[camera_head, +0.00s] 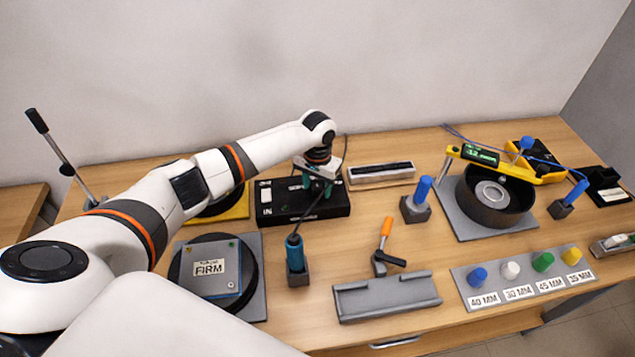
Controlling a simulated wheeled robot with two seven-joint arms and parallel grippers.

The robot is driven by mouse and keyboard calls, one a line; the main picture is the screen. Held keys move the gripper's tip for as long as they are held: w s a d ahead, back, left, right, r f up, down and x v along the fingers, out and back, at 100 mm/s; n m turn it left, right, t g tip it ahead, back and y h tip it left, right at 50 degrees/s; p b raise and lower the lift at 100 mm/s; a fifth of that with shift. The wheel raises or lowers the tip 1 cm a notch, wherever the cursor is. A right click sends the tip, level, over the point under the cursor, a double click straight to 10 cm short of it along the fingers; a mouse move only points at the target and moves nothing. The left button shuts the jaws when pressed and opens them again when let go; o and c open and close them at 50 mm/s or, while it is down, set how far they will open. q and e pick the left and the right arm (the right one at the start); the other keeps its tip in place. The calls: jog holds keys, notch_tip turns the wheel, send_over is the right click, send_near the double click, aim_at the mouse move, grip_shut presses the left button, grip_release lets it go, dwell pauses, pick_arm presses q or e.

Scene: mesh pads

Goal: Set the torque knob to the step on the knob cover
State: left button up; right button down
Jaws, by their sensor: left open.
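My left gripper (318,186) is open, pointing down over the black box (330,209) at the back centre of the bench. Its teal fingertips are at the top of the box. The torque knob is not clearly visible; the gripper covers that part of the box. White markings show at the box's left end. A blue-grey plate (228,285) lettered FIRM lies on a black round pad (184,268) at the front left; I cannot tell whether this plate is the knob cover. My right gripper is not in view.
A teal-handled driver (294,250) stands in a holder in front of the box, its cable rising behind. A grey cradle (387,298), an orange-handled lever (386,232), a labelled knob strip (525,281) and a round drum (494,202) lie rightward. My arm spans the left side.

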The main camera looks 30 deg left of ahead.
pick_arm(q)
jog(key=shift+c, duration=0.3)
jog(key=c, duration=0.9)
jog(key=shift+r+m+p, duration=0.1)
jog(key=shift+m+p, duration=0.4)
jog(key=shift+m, duration=0.6)
jog(key=m, duration=0.2)
jog(key=shift+m+p, duration=0.3)
jog(key=shift+p, duration=0.05)
jog(key=m, duration=0.3)
jog(key=shift+w+m, duration=0.1)
jog(key=shift+m, duration=0.2)
jog(key=shift+m+p, duration=0.3)
jog(key=shift+m, duration=1.6)
